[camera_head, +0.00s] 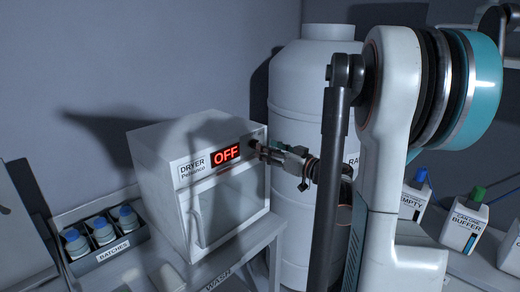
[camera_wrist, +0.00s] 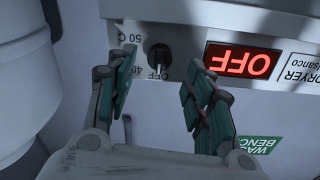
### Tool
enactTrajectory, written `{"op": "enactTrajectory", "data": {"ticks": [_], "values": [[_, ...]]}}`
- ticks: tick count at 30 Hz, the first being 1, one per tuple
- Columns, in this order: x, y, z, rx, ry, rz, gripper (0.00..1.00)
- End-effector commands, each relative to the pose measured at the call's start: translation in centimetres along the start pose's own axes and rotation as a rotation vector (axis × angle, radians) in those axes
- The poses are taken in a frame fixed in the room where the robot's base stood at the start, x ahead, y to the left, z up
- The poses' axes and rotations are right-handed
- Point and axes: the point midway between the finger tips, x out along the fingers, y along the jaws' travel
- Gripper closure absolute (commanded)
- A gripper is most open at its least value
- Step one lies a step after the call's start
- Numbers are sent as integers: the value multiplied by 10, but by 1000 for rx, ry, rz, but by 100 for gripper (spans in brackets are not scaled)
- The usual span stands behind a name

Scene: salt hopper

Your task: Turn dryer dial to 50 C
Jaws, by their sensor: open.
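The white dryer (camera_head: 165,165) stands on a bench at the left in the head view, its red display (camera_head: 227,154) reading OFF. The display also shows in the wrist view (camera_wrist: 243,61), upside down. The black dial (camera_wrist: 159,57) shows in the wrist view on the dryer's front panel, with 40 and 50 C marks beside it. My gripper (camera_head: 262,150) is at the dryer's top right front corner and hides most of the dial in the head view. In the wrist view my gripper (camera_wrist: 158,85) is open, with its green-padded fingers on either side of the dial, apart from it.
A crate labelled BATCHES (camera_head: 108,254) with blue-capped bottles sits left of the dryer. A large white tank (camera_head: 300,100) stands behind my arm. A CARLINE BUFFER bottle (camera_head: 464,228) and an EMPTY bottle (camera_head: 413,201) stand at the right.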

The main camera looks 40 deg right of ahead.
Motion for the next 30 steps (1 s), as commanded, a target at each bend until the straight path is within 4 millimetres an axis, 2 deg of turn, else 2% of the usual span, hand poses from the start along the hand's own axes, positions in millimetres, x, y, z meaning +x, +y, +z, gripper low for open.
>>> {"op": "enactTrajectory", "data": {"ticks": [3,9,20,21,27,30], "values": [[21,-1,1,0,-1,-3,52],[42,0,1,0,0,0,52],[47,0,0,0,0,1,52],[47,0,0,0,0,1,54],[47,0,0,0,0,1,97],[47,0,0,0,0,1,97]]}}
